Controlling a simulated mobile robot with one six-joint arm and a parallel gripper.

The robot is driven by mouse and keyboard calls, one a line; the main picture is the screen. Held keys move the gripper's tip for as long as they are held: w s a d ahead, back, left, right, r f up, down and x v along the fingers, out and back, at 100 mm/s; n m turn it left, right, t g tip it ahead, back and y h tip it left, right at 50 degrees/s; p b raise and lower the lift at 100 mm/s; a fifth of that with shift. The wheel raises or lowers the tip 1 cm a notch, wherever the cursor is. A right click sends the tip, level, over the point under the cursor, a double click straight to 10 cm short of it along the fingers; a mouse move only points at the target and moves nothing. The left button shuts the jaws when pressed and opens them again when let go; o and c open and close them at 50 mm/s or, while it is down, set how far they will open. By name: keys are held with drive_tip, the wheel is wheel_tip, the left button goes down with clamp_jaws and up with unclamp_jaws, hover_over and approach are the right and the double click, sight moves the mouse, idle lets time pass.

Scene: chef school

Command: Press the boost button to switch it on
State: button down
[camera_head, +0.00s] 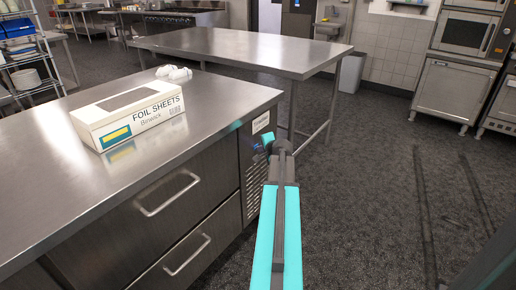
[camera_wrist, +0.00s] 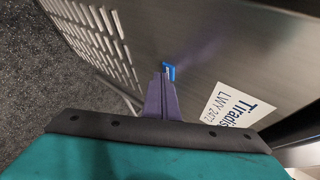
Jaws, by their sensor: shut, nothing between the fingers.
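A small bright blue button-like piece (camera_wrist: 171,69) sits on the brushed steel panel (camera_wrist: 200,50) in the wrist view. I take it for the boost button; its lettering cannot be read. My gripper (camera_wrist: 162,80) is shut and empty. Its fingertips are right at the blue piece and hide part of it; I cannot tell whether they touch. In the head view my gripper (camera_head: 266,140) is at the end panel of the steel counter, and blue shows just left of it. I cannot tell whether the button is pressed in or on.
The panel has a vent grille (camera_wrist: 90,35) and a "Tiradis" label (camera_wrist: 237,108). The counter (camera_head: 50,165) holds a foil sheets box (camera_head: 130,112) and a crumpled white item (camera_head: 174,73). A steel table (camera_head: 240,48) stands behind. The floor at right is clear.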

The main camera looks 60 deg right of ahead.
drive_tip(key=shift+s, duration=0.6)
drive_tip(key=shift+s, duration=0.15)
drive_tip(key=s+b, duration=0.1)
drive_tip(key=s, duration=0.4)
drive_tip(key=shift+s, duration=0.35)
idle(0.4)
drive_tip(key=shift+s, duration=0.15)
idle(0.4)
